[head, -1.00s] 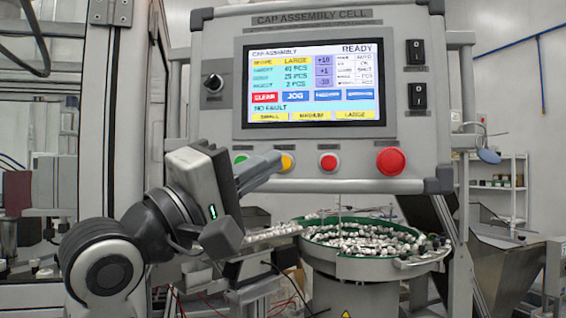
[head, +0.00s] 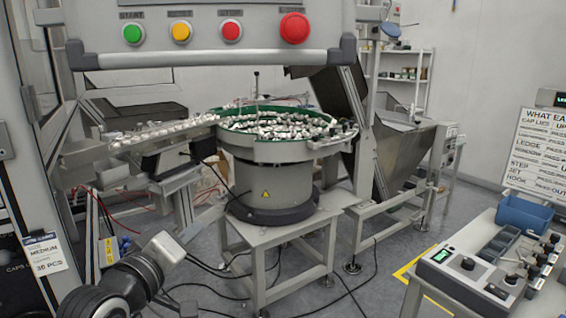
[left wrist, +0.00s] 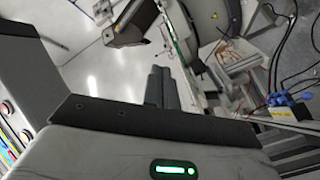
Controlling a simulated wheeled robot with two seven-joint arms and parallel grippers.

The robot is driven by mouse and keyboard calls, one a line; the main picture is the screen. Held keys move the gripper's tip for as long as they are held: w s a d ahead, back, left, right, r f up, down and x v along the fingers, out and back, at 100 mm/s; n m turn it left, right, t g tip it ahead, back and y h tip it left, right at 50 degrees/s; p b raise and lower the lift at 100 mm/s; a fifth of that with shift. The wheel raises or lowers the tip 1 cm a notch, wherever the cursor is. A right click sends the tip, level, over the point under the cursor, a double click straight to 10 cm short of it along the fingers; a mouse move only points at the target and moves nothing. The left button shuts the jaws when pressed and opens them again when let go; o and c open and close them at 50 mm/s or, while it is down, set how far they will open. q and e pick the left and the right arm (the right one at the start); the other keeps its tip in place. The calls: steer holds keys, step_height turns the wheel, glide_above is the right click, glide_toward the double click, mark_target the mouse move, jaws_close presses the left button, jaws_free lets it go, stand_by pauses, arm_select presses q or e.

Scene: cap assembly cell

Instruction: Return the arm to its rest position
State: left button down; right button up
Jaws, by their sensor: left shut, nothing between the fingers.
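My left arm (head: 128,282) comes in low at the left of the head view, folded, with a pale end piece at its wrist. I cannot make out its fingers there. In the left wrist view my left gripper (left wrist: 160,72) has its two dark fingers together with nothing between them. My right gripper is in neither view. The control panel (head: 215,60) is above the arm, apart from it. Its green button (head: 132,33), yellow button (head: 180,31), red button (head: 230,31) and larger red button (head: 294,28) show; its screen is out of view.
A bowl feeder (head: 268,180) full of small parts stands on a grey stand (head: 262,235). A feed track (head: 160,134) runs left from it. At right a table (head: 455,245) holds a control box (head: 470,275) and a blue bin (head: 524,213). Cables lie on the floor.

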arm_select(q)
steer(key=s+f+m+g+y, duration=0.15)
steer(key=s+f, duration=0.25)
steer(key=f, duration=0.6)
steer(key=s+f+m+g+y, duration=0.15)
steer(key=s+f, duration=0.25)
steer(key=f, duration=0.6)
steer(key=s+f+m+g, duration=0.3)
steer(key=s+f+m, duration=0.2)
steer(key=s+f, duration=0.9)
steer(key=shift+s+d+f+m+g, duration=0.15)
steer(key=shift+s+d+m+g, duration=0.2)
steer(key=shift+s, duration=0.2)
